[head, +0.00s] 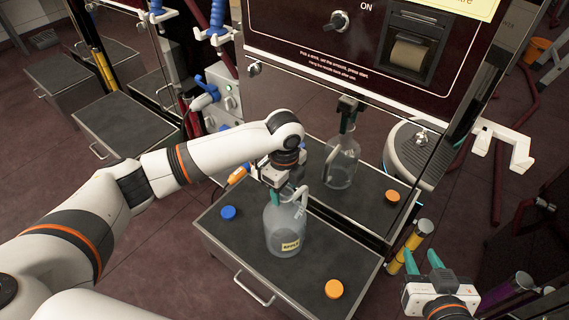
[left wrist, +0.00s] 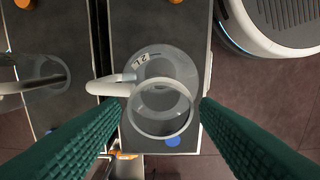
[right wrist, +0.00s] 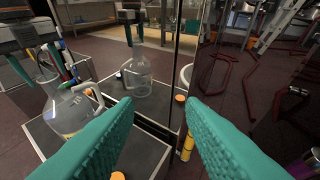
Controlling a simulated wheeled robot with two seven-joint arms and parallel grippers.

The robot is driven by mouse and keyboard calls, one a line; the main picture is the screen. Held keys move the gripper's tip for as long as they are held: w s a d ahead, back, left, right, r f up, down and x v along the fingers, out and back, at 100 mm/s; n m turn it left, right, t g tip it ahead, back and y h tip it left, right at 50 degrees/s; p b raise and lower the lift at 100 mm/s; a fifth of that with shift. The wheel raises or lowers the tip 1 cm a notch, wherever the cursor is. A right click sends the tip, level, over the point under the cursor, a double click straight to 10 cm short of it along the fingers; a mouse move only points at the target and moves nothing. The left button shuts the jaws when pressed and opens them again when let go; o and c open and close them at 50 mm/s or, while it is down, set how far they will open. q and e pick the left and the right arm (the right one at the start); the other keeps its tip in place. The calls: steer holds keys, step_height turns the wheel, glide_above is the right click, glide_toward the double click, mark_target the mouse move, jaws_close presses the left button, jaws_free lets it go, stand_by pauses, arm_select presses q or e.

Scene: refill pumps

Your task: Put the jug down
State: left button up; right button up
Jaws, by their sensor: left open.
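The clear jug (head: 284,232) with a white handle and a yellow label stands upright on the dark top of a low cabinet (head: 230,240). In the left wrist view I look down on its round mouth (left wrist: 160,132). My left gripper (head: 276,182) is above the jug at its neck. Its green fingers (left wrist: 160,102) are open, one on each side of the mouth, with gaps visible. The jug also shows in the right wrist view (right wrist: 66,112). My right gripper (head: 422,262) is open and empty, off the cabinet's right side.
A blue cap (head: 228,212) and an orange cap (head: 333,288) lie on the cabinet top. The machine's mirror-like lower panel (head: 300,100) rises behind and reflects the jug (head: 340,165). A yellow cylinder (head: 411,246) stands by the cabinet's right side. The cabinet's front edge is clear.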

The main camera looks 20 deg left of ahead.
arm_select(q)
step_height(320, 180, up, 8)
steer(key=p, duration=0.3)
steer(key=s+d+f+n+t+h, duration=0.1)
steer(key=s+d+f+n+h, duration=0.1)
steer(key=s+d+f+n, duration=0.3)
steer(key=s+d+f+n+t+h, duration=0.1)
steer(key=s+d+f+n+h, duration=0.15)
steer(key=s, duration=0.35)
steer(key=s+a+f+n+t+y, duration=0.1)
steer(key=s+a+n+y, duration=0.3)
steer(key=s+a+n, duration=0.8)
steer(key=shift+s+a+t, duration=0.35)
steer(key=shift+s+t, duration=0.2)
steer(key=shift+t, duration=0.35)
arm_select(e)
steer(key=s+d+f+g+h, duration=0.2)
steer(key=s+d+f+g, duration=0.2)
steer(key=s+f+g, duration=0.3)
steer(key=s+g, duration=0.1)
steer(key=s, duration=0.3)
steer(key=shift+m, duration=0.3)
arm_select(q)
steer(key=shift+n, duration=0.25)
arm_select(e)
steer(key=shift+w, duration=0.1)
